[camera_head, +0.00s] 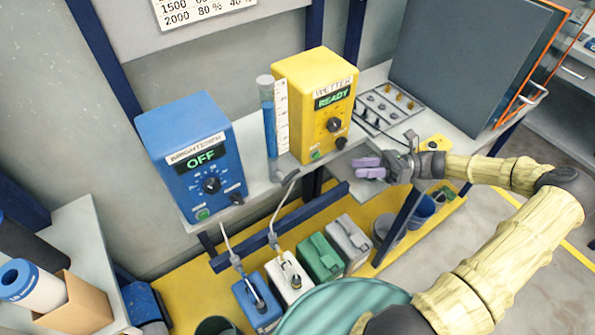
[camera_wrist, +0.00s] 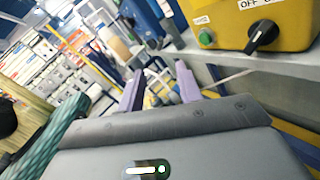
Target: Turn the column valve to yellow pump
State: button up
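The column (camera_head: 269,118) is a clear upright tube with blue liquid, beside a white scale, between the blue and yellow boxes.
The blue box (camera_head: 179,130) reads OFF and stands left of the column on the grey shelf. A valve panel (camera_head: 386,105) and large dark panel stand at right.

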aim_at(297, 169)
jog(key=shift+a, duration=0.1)
jog(key=a, duration=1.1)
jog(key=a+p, duration=0.1)
jog(key=a, duration=0.5)
jog(key=shift+s+a, duration=0.1)
jog(key=shift+s, duration=0.3)
grip_shut()
